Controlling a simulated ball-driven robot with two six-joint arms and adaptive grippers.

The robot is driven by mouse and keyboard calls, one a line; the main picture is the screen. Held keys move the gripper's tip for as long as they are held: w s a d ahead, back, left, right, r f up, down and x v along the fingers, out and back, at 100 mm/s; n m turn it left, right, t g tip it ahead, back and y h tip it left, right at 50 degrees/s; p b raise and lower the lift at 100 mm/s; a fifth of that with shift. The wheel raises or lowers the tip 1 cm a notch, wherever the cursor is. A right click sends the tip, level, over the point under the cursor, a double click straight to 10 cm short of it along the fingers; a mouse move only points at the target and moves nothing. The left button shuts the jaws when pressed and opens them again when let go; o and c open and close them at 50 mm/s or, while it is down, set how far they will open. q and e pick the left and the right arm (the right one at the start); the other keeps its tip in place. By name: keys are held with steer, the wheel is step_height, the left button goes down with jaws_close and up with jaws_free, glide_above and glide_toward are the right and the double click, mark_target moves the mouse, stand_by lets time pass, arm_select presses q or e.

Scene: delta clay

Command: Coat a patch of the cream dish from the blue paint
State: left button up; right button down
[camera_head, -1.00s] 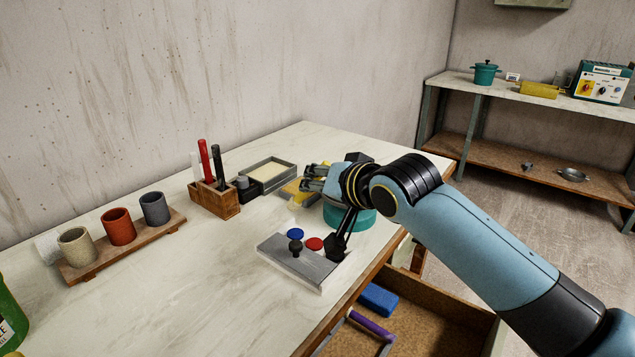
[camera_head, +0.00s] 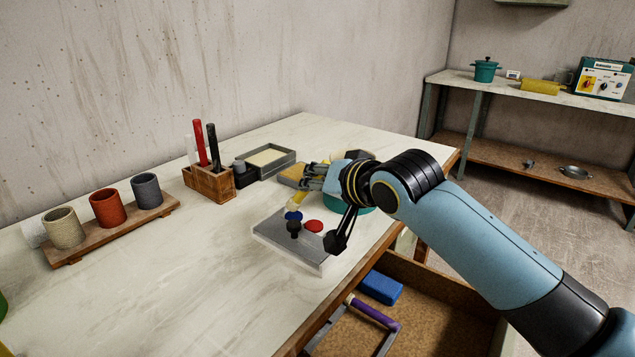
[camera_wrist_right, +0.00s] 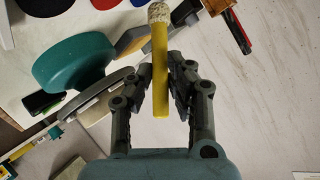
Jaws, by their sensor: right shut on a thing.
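My right gripper (camera_head: 312,180) is shut on a yellow tool (camera_head: 298,200), which hangs down above the blue paint (camera_head: 293,215) on a grey slab (camera_head: 275,238). In the right wrist view the two fingers (camera_wrist_right: 168,88) hold the yellow handle (camera_wrist_right: 160,75), and its pale, speckled tip (camera_wrist_right: 158,12) points up. I cannot tell whether the tip touches the paint. I cannot clearly pick out the cream dish; a grey tray (camera_head: 287,163) with a cream inside stands behind the gripper. My left gripper is not in view.
Red paint (camera_head: 313,226) and a black blob (camera_head: 294,228) are beside the blue. A teal round thing (camera_wrist_right: 75,62) is partly hidden behind my arm.

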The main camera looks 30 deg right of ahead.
steer(key=shift+f, duration=0.6)
stand_by(1.0)
steer(key=shift+r, duration=0.1)
step_height(320, 180, up, 7)
steer(key=p, duration=0.8)
stand_by(0.7)
